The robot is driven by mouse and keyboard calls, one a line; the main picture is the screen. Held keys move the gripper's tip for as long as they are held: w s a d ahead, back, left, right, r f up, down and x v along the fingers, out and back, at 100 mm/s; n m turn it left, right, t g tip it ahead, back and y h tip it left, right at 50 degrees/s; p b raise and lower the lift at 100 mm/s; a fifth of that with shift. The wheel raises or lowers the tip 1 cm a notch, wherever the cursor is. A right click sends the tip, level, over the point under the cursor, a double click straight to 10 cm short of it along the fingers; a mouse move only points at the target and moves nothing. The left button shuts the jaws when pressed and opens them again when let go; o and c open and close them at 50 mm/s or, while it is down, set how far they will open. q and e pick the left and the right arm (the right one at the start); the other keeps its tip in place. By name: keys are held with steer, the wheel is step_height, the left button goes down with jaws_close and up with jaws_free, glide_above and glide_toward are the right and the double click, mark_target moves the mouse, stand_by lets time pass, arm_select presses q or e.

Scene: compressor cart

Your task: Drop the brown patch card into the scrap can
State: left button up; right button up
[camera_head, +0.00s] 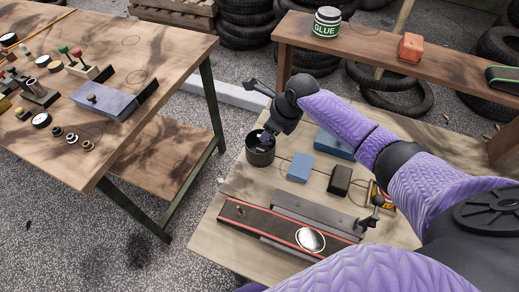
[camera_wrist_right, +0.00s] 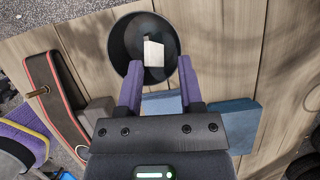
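The scrap can (camera_head: 260,152) is a black round can on the wooden bench. In the right wrist view I look down into its open mouth (camera_wrist_right: 118,42). A pale rectangular piece, which looks like the patch card (camera_wrist_right: 153,55), shows inside the can's rim; its colour looks cream rather than brown. My right gripper (camera_wrist_right: 161,84) is over the near edge of the can, its two purple fingers apart with nothing visible between them. In the head view the right gripper (camera_head: 266,137) points down at the can, its fingertips partly hidden.
On the bench are a blue block (camera_head: 299,167), a black block (camera_head: 340,180) and a red-edged dark strip (camera_head: 270,224) with a pale oval patch. A shelf (camera_head: 372,56) holds a glue jar (camera_head: 326,22) and an orange block (camera_head: 411,46). A tool-covered table (camera_head: 180,45) stands left.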

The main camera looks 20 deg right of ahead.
steer(key=p+v, duration=0.5)
steer(key=v, duration=0.5)
